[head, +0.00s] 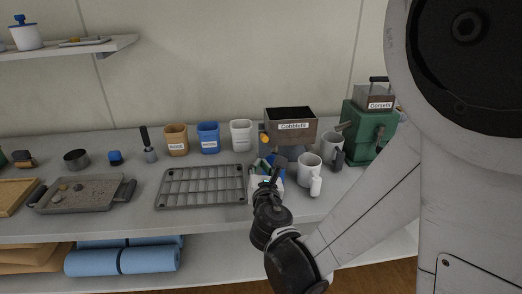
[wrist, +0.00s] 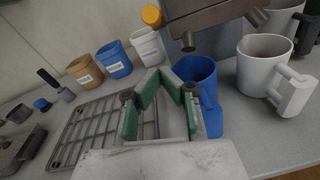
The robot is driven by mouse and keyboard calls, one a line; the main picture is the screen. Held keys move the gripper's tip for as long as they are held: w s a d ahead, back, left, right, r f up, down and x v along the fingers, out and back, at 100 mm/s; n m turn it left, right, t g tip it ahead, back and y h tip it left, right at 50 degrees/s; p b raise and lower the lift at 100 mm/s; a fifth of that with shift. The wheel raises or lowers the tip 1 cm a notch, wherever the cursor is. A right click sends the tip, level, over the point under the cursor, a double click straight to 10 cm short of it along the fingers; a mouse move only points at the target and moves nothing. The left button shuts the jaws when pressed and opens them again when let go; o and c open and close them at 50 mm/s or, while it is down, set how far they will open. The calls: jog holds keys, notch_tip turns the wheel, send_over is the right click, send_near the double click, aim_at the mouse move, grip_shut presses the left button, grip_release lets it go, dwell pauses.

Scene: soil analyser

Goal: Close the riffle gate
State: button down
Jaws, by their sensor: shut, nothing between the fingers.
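The riffle box (head: 290,127) is a dark grey open-topped hopper labelled "Cobblefil", standing at the back of the counter. An orange knob (head: 264,138) is on its left side; the knob also shows at the top of the wrist view (wrist: 151,15). I cannot tell the gate's position. A blue mug (wrist: 197,72) stands under the box, partly hidden behind my fingers. My gripper (head: 266,164) has green finger pads and is shut and empty. In the wrist view my fingertips (wrist: 160,76) are below the knob and apart from it, just left of the blue mug.
White mugs (head: 308,172) stand right of the blue mug, close to my gripper. A green machine (head: 368,132) is at the right. A metal rack (head: 202,186) lies left of my gripper. Brown, blue (head: 208,138) and white cups line the back. Free counter lies in front.

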aim_at(264, 136)
jog(key=shift+w+d+r+p, duration=0.15)
jog(key=shift+w+r, duration=0.7)
jog(key=shift+w, duration=0.05)
jog(key=shift+w+d+r+p, duration=0.1)
jog(key=shift+w+r+p, duration=0.05)
jog(key=shift+w+r, duration=0.7)
jog(key=shift+a+r+p, duration=0.15)
jog(key=shift+r+p, duration=0.15)
jog(key=shift+p, duration=0.1)
